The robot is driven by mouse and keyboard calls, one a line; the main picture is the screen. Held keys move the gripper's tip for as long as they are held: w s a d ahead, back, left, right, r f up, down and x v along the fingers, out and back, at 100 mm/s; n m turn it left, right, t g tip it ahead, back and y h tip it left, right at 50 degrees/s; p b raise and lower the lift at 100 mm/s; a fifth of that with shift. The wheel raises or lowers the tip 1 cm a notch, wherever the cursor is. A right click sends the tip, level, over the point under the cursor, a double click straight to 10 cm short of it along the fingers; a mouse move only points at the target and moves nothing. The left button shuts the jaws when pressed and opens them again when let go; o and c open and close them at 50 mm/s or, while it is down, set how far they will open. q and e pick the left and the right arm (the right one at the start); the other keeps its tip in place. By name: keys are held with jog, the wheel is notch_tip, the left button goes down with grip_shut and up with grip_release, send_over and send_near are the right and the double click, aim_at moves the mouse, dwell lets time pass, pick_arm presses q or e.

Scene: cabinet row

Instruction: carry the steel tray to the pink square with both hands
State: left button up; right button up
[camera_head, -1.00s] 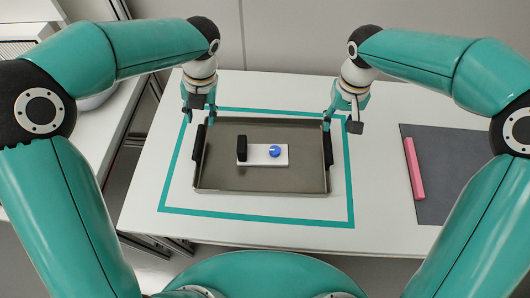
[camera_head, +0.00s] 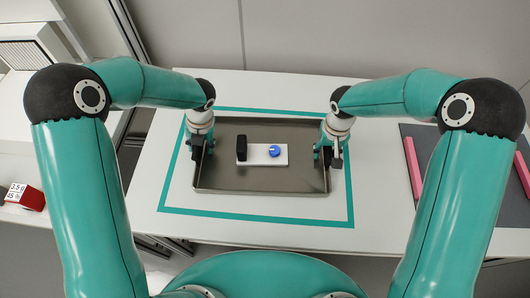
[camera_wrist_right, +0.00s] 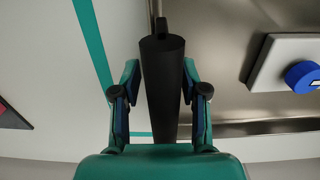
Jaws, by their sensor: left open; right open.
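The steel tray (camera_head: 265,182) lies flat on the white table inside a teal outline. A white block (camera_head: 262,161) with a black upright piece and a blue round knob sits in it. My left gripper (camera_head: 199,152) is open at the tray's left side, where the black handle is mostly hidden. My right gripper (camera_head: 329,153) is open at the right side. In the right wrist view, the black handle (camera_wrist_right: 162,85) lies between its open fingers (camera_wrist_right: 160,98). Pink strips (camera_head: 411,168) show on the dark grey mat at the right; my right arm hides part of them.
The teal outline (camera_head: 258,219) surrounds the tray. White table (camera_head: 375,190) is bare between the tray and the grey mat (camera_head: 440,133). A red and white box (camera_head: 27,197) stands on the left counter. A cabinet wall rises behind the table.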

pick_arm(q)
jog(key=c, duration=0.8)
pick_arm(e)
jog(key=c, duration=0.8)
pick_arm(q)
grip_shut()
pick_arm(e)
grip_shut()
jog(key=shift+a, duration=0.1)
